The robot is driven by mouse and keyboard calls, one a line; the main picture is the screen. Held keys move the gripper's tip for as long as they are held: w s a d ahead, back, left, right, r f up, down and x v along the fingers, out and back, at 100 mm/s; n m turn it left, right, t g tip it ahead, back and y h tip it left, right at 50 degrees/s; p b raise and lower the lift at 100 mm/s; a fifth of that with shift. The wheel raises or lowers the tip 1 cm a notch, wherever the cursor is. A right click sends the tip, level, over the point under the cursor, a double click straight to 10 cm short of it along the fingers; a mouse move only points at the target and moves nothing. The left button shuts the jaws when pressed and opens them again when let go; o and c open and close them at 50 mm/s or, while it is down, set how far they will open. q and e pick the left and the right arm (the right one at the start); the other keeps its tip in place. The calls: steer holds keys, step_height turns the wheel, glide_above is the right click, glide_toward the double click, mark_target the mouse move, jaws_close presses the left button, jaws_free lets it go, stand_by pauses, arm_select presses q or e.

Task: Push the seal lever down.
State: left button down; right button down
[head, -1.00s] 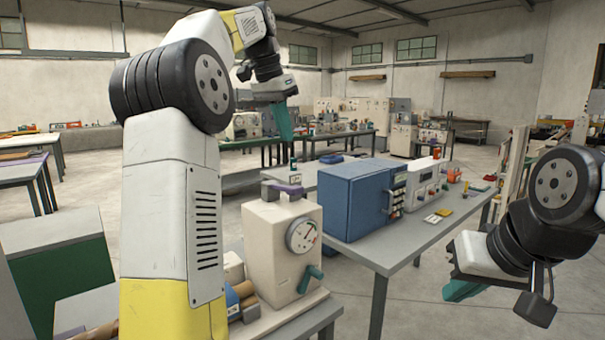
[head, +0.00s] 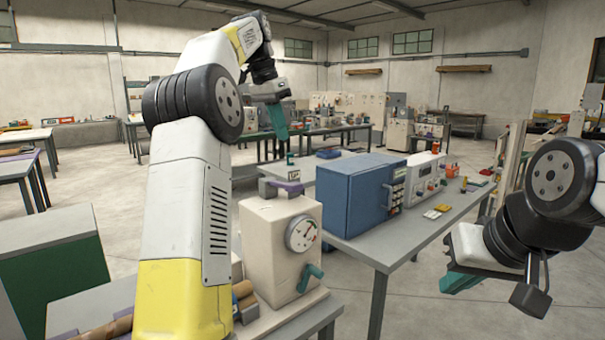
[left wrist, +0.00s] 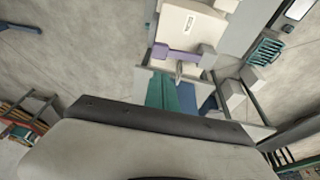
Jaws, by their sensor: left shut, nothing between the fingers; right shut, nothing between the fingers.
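A beige machine (head: 268,260) with a round gauge (head: 302,233) stands on the near bench. A purple bar (head: 290,187) lies across its top, and a teal crank-like handle (head: 309,278) is on its lower front; I cannot tell for certain which is the seal lever. My left gripper (head: 281,133) has teal fingers, shut and empty, pointing down above the machine top and apart from it. In the left wrist view the fingers (left wrist: 170,92) point toward the purple bar (left wrist: 176,54). My right gripper (head: 462,283) is shut and empty, low at the right, away from the machine.
A blue cabinet (head: 350,195) and a white instrument box (head: 424,178) stand on the grey table (head: 400,243) to the right of the machine. Rolls (head: 243,292) lie beside the machine. Open floor (head: 410,305) shows in front of the table.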

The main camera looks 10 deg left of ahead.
mark_target(294, 184)
arm_select(q)
steer(key=x, duration=0.4)
steer(key=s+x, duration=0.1)
steer(key=x, duration=0.7)
steer(key=shift+s+a+f, duration=0.15)
steer(key=shift+f, duration=0.05)
